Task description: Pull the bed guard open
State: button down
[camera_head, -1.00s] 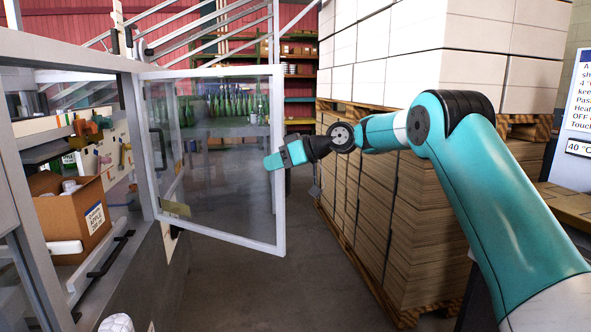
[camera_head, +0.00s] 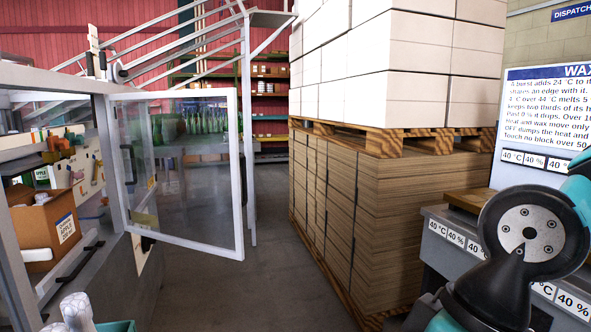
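The bed guard is a clear panel in a pale metal frame (camera_head: 241,170), hinged on its left side to the machine frame. It stands swung out from the machine at an angle into the aisle, with its free edge in open space. The machine opening to its left is uncovered. My arm is folded at the lower right, well apart from the guard. The end of my gripper is not visible, so I cannot see its fingers.
A cardboard box (camera_head: 38,232) sits inside the machine opening. A pallet stack of boards and white boxes (camera_head: 375,195) stands right of the aisle. A counter with temperature labels (camera_head: 450,232) is at the right. White-topped things (camera_head: 77,310) show at the lower left. The aisle floor is clear.

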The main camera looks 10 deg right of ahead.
aim_at(146, 220)
jog(key=z, duration=0.65)
jog(key=i, duration=0.9)
jog(key=u, duration=1.3)
jog(key=i, duration=0.75)
jog(key=u, duration=0.8)
